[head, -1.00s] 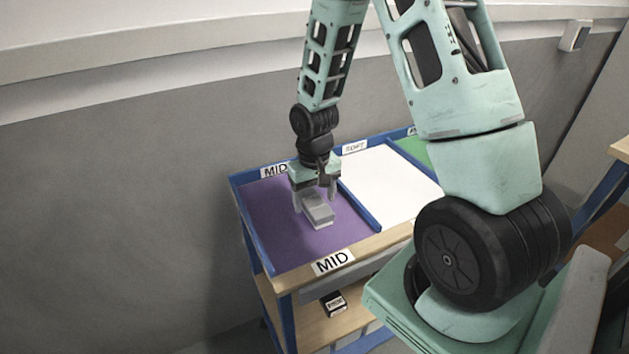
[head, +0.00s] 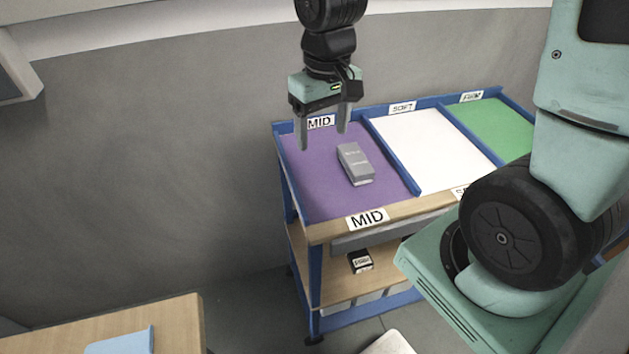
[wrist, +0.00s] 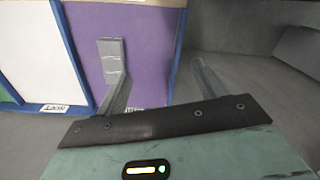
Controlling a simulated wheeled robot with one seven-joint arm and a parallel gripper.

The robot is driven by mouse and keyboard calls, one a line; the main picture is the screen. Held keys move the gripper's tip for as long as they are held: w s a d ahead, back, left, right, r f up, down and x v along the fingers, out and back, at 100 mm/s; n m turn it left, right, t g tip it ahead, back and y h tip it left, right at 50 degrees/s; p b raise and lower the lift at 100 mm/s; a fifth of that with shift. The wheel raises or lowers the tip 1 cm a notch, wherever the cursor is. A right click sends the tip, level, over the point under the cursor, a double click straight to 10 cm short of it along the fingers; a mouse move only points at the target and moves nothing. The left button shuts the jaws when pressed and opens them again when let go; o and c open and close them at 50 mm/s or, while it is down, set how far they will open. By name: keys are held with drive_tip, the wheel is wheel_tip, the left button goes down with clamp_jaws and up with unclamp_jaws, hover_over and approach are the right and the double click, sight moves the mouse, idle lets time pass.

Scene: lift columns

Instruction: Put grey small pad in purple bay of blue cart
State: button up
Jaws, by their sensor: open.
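The grey small pad (head: 355,164) lies flat in the purple bay (head: 318,185) of the blue cart (head: 283,150), near the middle of the bay. In the wrist view the pad (wrist: 112,57) lies on the purple surface (wrist: 150,50), beyond the left finger. My gripper (head: 324,133) is open and empty. It is above the back left part of the purple bay, apart from the pad. Its two spread fingers also show in the wrist view (wrist: 160,82).
A white bay (head: 430,150) and a green bay (head: 490,125) lie to the right, behind blue dividers. A small dark box (head: 360,262) sits on the lower shelf. A wooden table (head: 165,318) stands at the front left. A grey wall rises behind the cart.

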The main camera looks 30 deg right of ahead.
drive_tip(key=s+a+r+n, duration=0.2)
drive_tip(key=s+a+n, duration=0.5)
drive_tip(key=s+a, duration=0.7)
drive_tip(key=shift+s, duration=0.95)
drive_tip(key=shift+r, duration=0.1)
